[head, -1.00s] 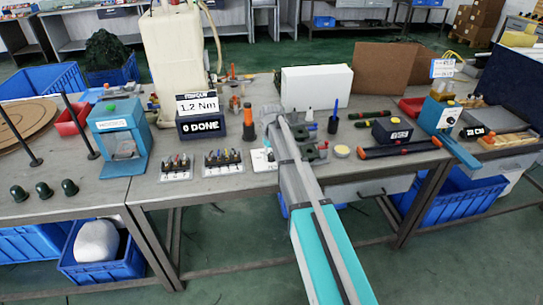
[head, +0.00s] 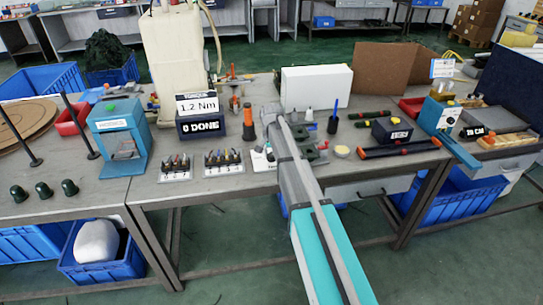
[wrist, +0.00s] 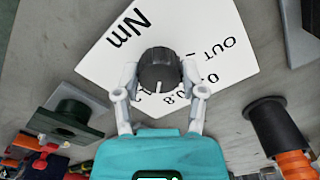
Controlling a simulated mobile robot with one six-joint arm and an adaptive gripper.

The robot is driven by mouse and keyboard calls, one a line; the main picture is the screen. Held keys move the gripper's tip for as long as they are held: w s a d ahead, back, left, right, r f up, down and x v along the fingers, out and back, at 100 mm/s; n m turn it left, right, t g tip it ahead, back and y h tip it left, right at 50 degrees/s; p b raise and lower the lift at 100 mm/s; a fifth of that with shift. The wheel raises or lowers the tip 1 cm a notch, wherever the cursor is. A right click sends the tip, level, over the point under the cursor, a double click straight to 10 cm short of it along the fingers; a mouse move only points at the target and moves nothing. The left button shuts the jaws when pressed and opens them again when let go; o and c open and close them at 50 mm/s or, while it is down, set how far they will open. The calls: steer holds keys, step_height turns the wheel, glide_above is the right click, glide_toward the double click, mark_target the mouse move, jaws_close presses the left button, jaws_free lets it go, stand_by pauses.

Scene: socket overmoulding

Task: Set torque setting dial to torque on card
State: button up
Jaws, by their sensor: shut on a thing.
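The torque setting dial is a black ribbed knob (wrist: 159,70) with a white pointer line, on a white plate (wrist: 110,50) marked "Nm", "OUT", "0" and "0.8". The pointer faces the bottom of the wrist view, near the "0.8". Some scale marks are hidden by my gripper. My gripper (wrist: 159,76) is shut on the knob, one finger on each side. In the head view the plate (head: 260,162) lies near the table's front edge, partly hidden by my arm. The torque card (head: 197,104) reads 1.2 Nm and stands on a dark box with a "0 DONE" display (head: 201,125).
Two racks of small bits (head: 175,167) (head: 223,163) stand left of the plate. An orange-and-black tool (wrist: 280,135) stands close to my gripper. A dark green block (wrist: 65,120) lies on the other side. A white box (head: 317,88) is behind.

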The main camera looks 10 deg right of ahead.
steer(key=m, duration=0.3)
steer(key=shift+m, duration=0.4)
steer(key=shift+d, duration=0.1)
steer(key=o, duration=1.1)
steer(key=shift+o, duration=0.2)
